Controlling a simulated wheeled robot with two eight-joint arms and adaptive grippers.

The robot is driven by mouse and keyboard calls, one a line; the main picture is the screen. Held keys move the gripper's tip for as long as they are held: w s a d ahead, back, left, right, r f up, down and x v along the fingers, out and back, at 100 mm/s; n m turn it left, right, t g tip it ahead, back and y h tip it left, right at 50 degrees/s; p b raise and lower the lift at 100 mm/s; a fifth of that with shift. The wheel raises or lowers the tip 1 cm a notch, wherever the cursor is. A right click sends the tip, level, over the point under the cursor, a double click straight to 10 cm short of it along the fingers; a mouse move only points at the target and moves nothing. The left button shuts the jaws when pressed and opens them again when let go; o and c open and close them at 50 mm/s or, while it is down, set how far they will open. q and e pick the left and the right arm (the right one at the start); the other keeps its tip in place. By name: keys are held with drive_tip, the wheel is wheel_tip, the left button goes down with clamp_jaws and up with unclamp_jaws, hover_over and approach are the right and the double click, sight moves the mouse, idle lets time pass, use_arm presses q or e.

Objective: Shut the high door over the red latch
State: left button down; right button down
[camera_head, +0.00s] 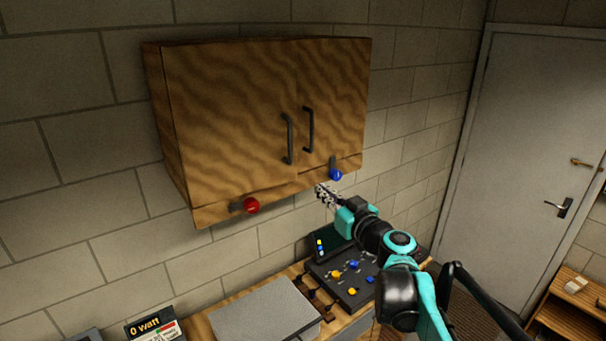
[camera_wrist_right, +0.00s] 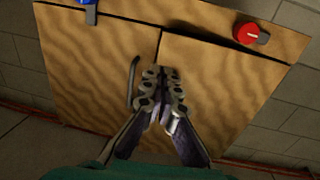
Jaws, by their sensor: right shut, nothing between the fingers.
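The high wooden cabinet hangs on the wall with two doors. The left door (camera_head: 235,115) is above the red latch (camera_head: 251,205). It looks flush or nearly so; I cannot tell if a small gap is left. In the right wrist view, this door (camera_wrist_right: 225,85) is on the right, with the red latch (camera_wrist_right: 246,34) near it. My right gripper (camera_head: 325,192) is just below the blue latch (camera_head: 335,174) in the head view. In the right wrist view, the gripper (camera_wrist_right: 162,85) is shut and empty in front of the seam between the doors. Contact is unclear. My left gripper is out of view.
The right door (camera_head: 335,95) looks closed. Dark handles (camera_head: 288,138) flank the seam. Below stands a bench with a button panel (camera_head: 348,275), a grey box (camera_head: 265,315) and a wattage display (camera_head: 155,328). A grey room door (camera_head: 535,140) is at the right.

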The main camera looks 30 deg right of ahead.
drive_tip(key=w+p, duration=0.2)
drive_tip(key=w, duration=0.8)
drive_tip(key=shift+w+d, duration=0.15)
drive_tip(key=shift+w, duration=0.15)
drive_tip(key=shift+w+f+b, duration=0.1)
drive_tip(key=shift+w+b, duration=0.45)
drive_tip(key=shift+w, duration=0.5)
drive_tip(key=shift+w+d, duration=0.1)
drive_tip(key=shift+s, duration=0.2)
